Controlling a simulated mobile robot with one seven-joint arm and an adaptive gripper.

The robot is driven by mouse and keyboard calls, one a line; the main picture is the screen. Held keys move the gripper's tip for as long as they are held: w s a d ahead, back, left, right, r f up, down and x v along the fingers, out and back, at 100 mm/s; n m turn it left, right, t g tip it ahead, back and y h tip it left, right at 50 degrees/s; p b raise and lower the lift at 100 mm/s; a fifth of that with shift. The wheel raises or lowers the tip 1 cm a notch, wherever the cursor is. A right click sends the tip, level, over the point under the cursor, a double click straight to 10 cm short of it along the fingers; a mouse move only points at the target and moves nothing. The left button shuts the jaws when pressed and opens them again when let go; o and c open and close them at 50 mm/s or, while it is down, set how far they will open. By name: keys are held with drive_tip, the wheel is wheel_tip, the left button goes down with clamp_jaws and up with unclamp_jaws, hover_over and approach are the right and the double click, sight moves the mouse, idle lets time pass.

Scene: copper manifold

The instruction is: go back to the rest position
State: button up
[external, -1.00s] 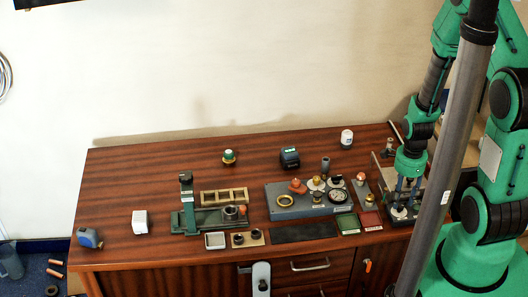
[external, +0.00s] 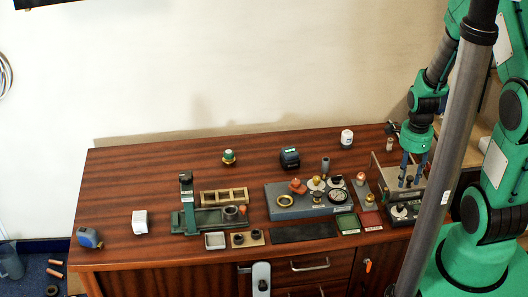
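My gripper (external: 414,178) is at the right end of the wooden bench, hanging fingers-down from the green wrist. Its two blue fingers are spread apart, and I see nothing held between them. It is above and in front of the grey fixture (external: 382,178) at the bench's right end. Small parts on this fixture are partly hidden behind the fingers.
A grey-blue block (external: 312,208) carries several fittings and a round gauge. Red (external: 370,219) and green (external: 347,222) trays lie in front. A green clamp fixture (external: 205,222) stands further left. A dark pole crosses the view before my arm. The bench's back left is clear.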

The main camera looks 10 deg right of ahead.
idle(0.4)
wheel_tip(320, 180, up, 24)
drive_tip(key=s+n+t, duration=0.1)
drive_tip(key=n+t, duration=0.2)
drive_tip(key=n, duration=0.5)
drive_tip(key=s+r+n+t, duration=0.2)
drive_tip(key=s+r+n, duration=0.7)
drive_tip(key=s+r, duration=0.4)
wheel_tip(320, 180, up, 4)
drive_tip(key=shift+s+r+t, duration=0.15)
drive_tip(key=shift+s+t, duration=0.1)
drive_tip(key=shift+t, duration=0.05)
idle(1.3)
